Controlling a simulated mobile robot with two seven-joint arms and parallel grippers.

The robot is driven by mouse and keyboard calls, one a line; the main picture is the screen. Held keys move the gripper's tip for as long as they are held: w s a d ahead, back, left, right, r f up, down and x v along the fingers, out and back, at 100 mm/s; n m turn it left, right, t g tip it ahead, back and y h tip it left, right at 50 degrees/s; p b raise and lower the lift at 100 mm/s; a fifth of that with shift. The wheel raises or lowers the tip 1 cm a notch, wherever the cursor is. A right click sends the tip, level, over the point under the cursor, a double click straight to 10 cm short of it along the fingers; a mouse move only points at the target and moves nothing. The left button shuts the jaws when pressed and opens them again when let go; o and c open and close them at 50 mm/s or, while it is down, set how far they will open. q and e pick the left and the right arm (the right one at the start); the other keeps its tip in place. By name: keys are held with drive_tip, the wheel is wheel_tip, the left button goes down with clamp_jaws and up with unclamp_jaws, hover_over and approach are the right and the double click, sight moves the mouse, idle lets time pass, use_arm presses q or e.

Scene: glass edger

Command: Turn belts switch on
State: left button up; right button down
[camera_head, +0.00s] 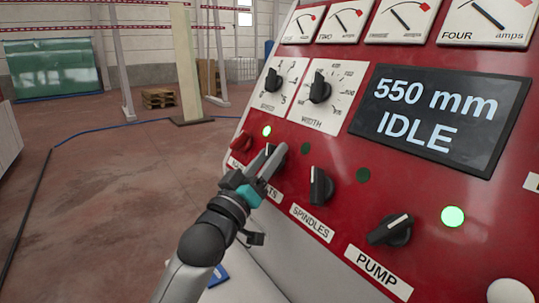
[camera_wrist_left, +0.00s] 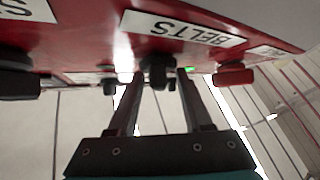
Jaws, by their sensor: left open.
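The belts switch (camera_head: 280,151) is a black rotary knob on the red panel, partly hidden by my left gripper in the head view. Its "BELTS" label shows upside down in the left wrist view (camera_wrist_left: 183,28). My left gripper (camera_head: 266,157) is open at the panel. In the left wrist view its two fingers (camera_wrist_left: 160,78) stand on either side of the black knob (camera_wrist_left: 158,72); I cannot tell whether they touch it. A dark, unlit lamp (camera_head: 306,148) sits to the upper right of the switch. My right gripper is not in view.
A red switch (camera_head: 240,142) sits close on the left, the spindles knob (camera_head: 320,187) and pump knob (camera_head: 390,230) on the right. Two lamps are lit green (camera_head: 266,131), (camera_head: 452,216). The display (camera_head: 440,120) reads "550 mm IDLE". Open floor lies left.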

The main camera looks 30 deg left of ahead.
use_arm(q)
drive_tip(key=shift+w, duration=0.1)
drive_tip(key=c, duration=0.8)
drive_tip(key=shift+f, duration=0.1)
